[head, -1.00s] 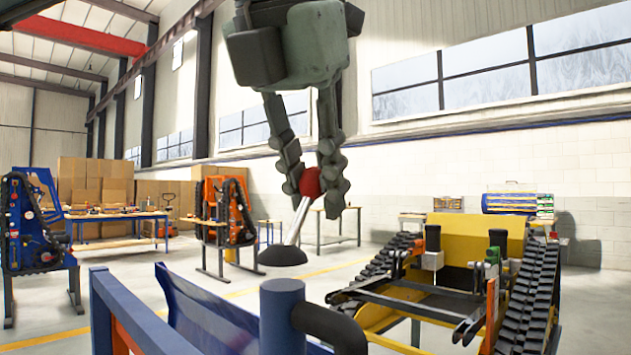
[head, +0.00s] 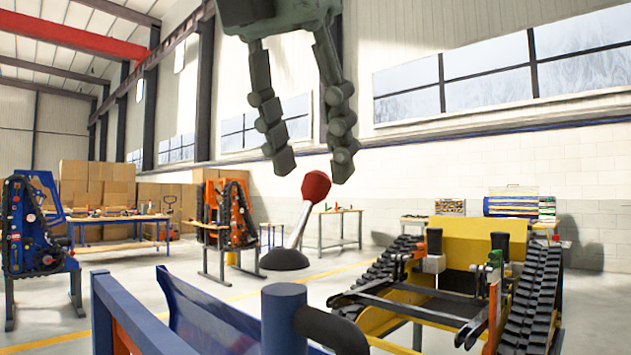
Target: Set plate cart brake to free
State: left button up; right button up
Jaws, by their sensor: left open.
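The brake lever is a metal rod with a red knob (head: 316,187) on top and a black cone-shaped boot (head: 284,259) at its foot. It leans to the right, in the middle of the head view. The blue frame (head: 215,318) stands below and left of the lever. My right gripper is not in view.
A blue post (head: 283,300) with a black bent tube (head: 335,328) stands just in front of the lever. A yellow tracked carrier (head: 476,240) is at the right. An orange tracked unit (head: 230,215) and workbenches stand farther back.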

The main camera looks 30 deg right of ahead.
pick_arm(q)
jog(key=v, duration=0.7)
jog(key=shift+s+r, duration=0.15)
jog(key=shift+r, duration=0.1)
jog(key=shift+a, duration=0.1)
